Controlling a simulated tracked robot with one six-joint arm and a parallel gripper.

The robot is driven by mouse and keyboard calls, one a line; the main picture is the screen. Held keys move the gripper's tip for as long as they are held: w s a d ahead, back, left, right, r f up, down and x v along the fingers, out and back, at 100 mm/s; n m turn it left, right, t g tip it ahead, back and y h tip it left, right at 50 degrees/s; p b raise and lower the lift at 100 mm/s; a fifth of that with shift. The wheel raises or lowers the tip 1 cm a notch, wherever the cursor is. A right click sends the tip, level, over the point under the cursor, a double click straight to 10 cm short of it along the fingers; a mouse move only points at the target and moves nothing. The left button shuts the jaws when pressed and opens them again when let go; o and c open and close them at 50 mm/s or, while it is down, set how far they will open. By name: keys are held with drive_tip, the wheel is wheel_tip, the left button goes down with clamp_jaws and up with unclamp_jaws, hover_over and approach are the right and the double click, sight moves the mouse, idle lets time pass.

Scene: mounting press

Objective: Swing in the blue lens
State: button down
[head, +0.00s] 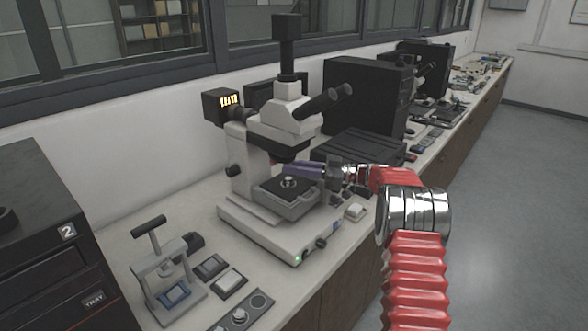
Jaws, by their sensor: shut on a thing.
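The white microscope (290,115) stands on the bench with a black camera tube on top and dark eyepieces pointing right. Its stage (268,203) holds a small round pale piece (288,183). My gripper (284,168) reaches in from the right, just under the microscope head and above the stage. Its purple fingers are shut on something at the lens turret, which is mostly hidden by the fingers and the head. I cannot make out the blue lens or tell which lens is held.
A small hand press (160,262) with a blue pad stands at front left, beside small trays (230,281). A black machine (45,240) marked 2 fills the left edge. Black boxes (368,95) stand behind on the right. The floor at right is clear.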

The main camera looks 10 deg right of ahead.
drive_tip(key=shift+w+d+r+n+g, duration=0.2)
drive_tip(key=shift+d+n+g, duration=0.1)
drive_tip(key=shift+n, duration=0.1)
idle(0.3)
drive_tip(key=c, duration=1.9)
unclamp_jaws()
drive_tip(key=shift+a+f, duration=0.1)
drive_tip(key=shift+s+d+f, duration=0.15)
drive_tip(key=shift+s+d, duration=0.1)
drive_tip(key=shift+d, duration=0.45)
drive_tip(key=v, duration=1.2)
drive_tip(key=shift+d, duration=0.2)
drive_tip(key=shift+w, duration=0.1)
